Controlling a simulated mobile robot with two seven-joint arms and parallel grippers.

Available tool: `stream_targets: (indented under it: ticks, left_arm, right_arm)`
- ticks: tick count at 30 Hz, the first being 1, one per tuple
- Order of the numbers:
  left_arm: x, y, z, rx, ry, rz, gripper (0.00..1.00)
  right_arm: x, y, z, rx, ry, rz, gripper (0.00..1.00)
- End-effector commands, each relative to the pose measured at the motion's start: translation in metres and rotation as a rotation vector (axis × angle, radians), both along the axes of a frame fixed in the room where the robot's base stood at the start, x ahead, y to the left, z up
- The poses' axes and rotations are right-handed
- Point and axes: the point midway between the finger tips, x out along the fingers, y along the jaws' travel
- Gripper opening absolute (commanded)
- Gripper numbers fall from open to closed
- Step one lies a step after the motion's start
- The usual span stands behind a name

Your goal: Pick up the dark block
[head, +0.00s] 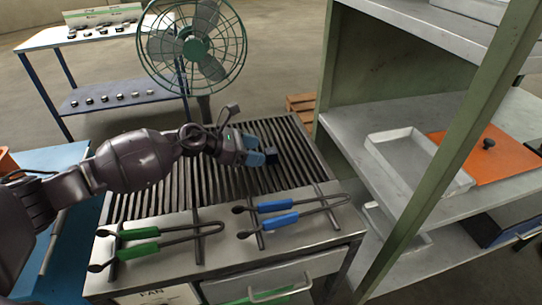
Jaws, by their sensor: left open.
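A small dark block (271,155) is at the slatted metal grate (170,185), just beyond the blue fingertips of my left gripper (256,150). My left gripper is open and reaches in from the left, low over the grate. The fingertips are close to the block, and I cannot tell whether they touch it. The gripper partly covers the block's near side. My right gripper is not in view.
Green-handled tongs (138,233) and blue-handled tongs (275,206) lie along the bench front. A green fan (195,48) stands behind the grate. A green-framed shelf with a tray (376,150) is at right. A back table (50,38) holds several small blocks.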

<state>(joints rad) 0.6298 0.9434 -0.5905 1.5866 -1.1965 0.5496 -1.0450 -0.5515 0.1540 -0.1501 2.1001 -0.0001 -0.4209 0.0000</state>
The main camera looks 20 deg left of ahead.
Motion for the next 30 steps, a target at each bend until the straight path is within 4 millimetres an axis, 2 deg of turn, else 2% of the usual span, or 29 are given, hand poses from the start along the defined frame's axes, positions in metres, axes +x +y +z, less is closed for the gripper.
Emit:
stream_targets:
  ticks: [12,20,30]
  left_arm:
    - [0.023,-0.037,-0.019,-0.003,0.002,-0.001,0.64]
    - [0.025,-0.039,-0.019,-0.001,0.001,0.000,0.64]
    - [0.025,-0.039,-0.019,-0.001,0.001,0.000,0.13]
  right_arm:
    - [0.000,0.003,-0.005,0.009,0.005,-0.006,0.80]
    - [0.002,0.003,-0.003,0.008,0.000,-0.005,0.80]
    - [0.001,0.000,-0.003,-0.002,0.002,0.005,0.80]
